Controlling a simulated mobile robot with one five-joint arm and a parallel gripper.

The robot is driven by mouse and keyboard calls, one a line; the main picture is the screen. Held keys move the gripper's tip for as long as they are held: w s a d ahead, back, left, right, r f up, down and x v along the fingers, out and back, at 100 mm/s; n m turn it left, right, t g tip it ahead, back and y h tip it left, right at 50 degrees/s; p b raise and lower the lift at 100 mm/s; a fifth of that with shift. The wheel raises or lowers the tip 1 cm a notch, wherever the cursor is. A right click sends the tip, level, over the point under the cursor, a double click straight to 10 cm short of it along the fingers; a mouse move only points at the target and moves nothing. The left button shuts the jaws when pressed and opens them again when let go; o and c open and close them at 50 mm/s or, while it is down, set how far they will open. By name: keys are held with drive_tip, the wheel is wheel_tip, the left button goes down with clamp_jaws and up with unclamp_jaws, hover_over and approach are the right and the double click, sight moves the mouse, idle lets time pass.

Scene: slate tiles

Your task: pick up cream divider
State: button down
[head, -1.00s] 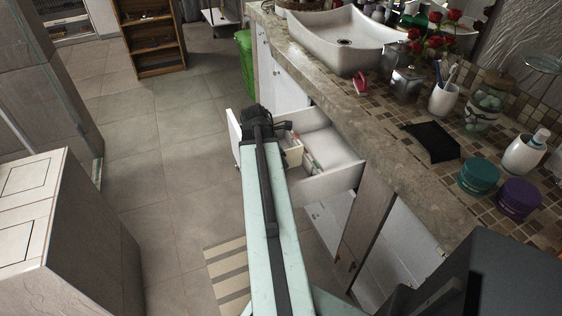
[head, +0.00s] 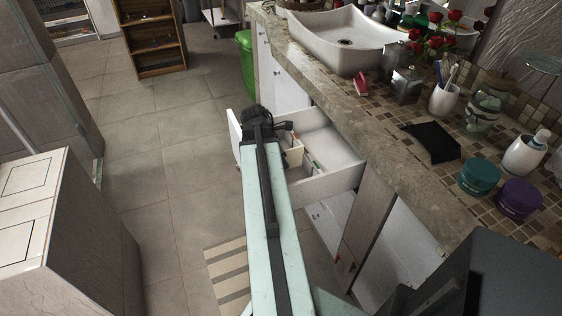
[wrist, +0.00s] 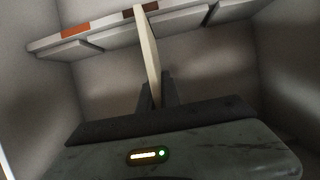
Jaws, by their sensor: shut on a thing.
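The cream divider (wrist: 148,52) is a thin upright panel in the wrist view, tilted slightly. My gripper (wrist: 156,96) is shut on its lower part as seen there. In the head view the cream divider (head: 294,156) shows as a pale piece inside the open white drawer (head: 335,183). My gripper (head: 283,126) is at the drawer there, and my arm hides part of the drawer. The fingertips are hard to make out in the head view.
Small items with coloured ends, one orange (wrist: 75,31), lie beyond the divider in the drawer. The stone counter (head: 340,105) overhangs the drawer, with a basin (head: 335,30) on it. A green bin (head: 245,60) stands behind.

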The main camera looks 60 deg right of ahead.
idle(0.4)
wheel_tip(320, 180, up, 28)
drive_tip(key=p, duration=2.8)
drive_tip(key=shift+r, duration=0.15)
